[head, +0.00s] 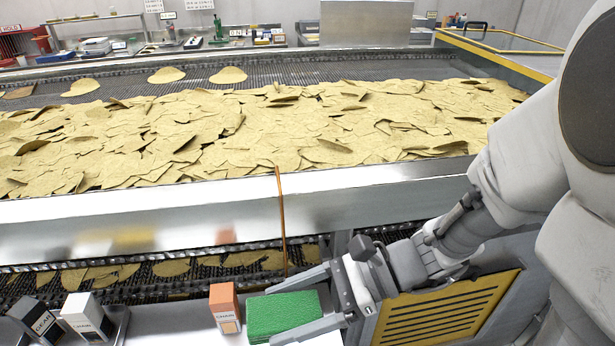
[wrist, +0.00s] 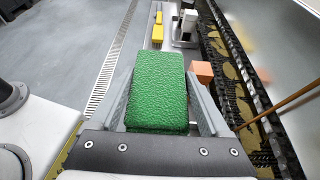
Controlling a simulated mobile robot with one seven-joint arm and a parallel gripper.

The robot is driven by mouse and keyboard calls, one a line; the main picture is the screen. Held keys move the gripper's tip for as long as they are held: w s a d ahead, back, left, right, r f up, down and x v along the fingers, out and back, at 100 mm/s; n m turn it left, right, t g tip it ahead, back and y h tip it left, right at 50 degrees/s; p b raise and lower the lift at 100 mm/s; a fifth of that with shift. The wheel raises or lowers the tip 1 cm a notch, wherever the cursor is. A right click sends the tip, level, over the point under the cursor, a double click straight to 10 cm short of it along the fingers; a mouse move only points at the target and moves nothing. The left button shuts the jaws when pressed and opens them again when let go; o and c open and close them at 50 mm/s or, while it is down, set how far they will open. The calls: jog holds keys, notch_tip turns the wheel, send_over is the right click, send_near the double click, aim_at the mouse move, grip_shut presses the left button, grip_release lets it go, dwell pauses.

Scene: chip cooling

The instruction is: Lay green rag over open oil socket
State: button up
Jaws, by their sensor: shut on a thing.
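The green rag (head: 284,313) is a thick, textured green pad above the narrow ledge in front of the conveyor. My gripper (head: 279,312) is shut on it, with one finger along each side. In the wrist view the rag (wrist: 158,88) lies between the two fingers and fills the middle of the picture. I cannot tell whether its underside touches the ledge. I cannot make out an open oil socket in either view; the rag and gripper hide part of the ledge.
An orange box (head: 226,307) stands just left of the rag. White-and-grey boxes (head: 87,316) stand at the lower left. A thin brown rod (head: 281,220) leans against the conveyor edge (head: 150,212). Chips (head: 250,130) cover the belt. A yellow vented panel (head: 445,308) is at right.

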jog(key=shift+w+a+f+b, duration=0.2)
jog(key=shift+w+f+b, duration=0.15)
jog(key=shift+w+f, duration=1.25)
jog(key=shift+w+a+f+b, duration=0.15)
jog(key=shift+w+f+b, duration=0.2)
jog(key=shift+w+f, duration=1.25)
jog(key=shift+w+a+f+b, duration=0.2)
jog(key=shift+w+f+b, duration=0.15)
jog(key=shift+w+f, duration=1.25)
jog(key=shift+s, duration=0.1)
jog(key=shift+f, duration=0.2)
jog(key=shift+f+b, duration=0.5)
jog(key=shift+b, duration=0.05)
jog(key=o, duration=1.2)
jog(key=shift+r, duration=0.15)
